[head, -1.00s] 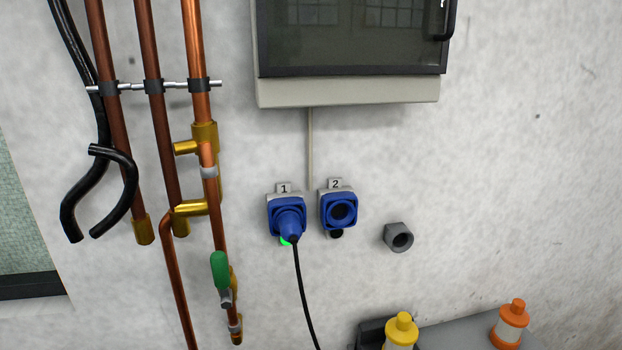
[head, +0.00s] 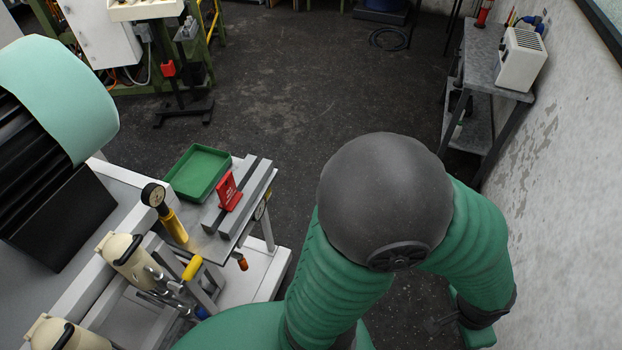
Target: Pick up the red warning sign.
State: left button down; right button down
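The red warning sign (head: 229,192) is small and stands upright on a grey metal rail (head: 250,187) at the right end of a workbench. The sign is left of the middle in the head view, and its writing is too small to read.
A green tray (head: 198,173) lies beside the rail. A gauge with a yellow handle (head: 165,212) and cream canisters (head: 128,257) stand nearer on the left. A metal side table (head: 482,60) stands along the right wall. Dark floor (head: 300,80) behind the bench is open.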

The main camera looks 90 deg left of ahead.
aim_at(228, 196)
jog(key=u, duration=3.5)
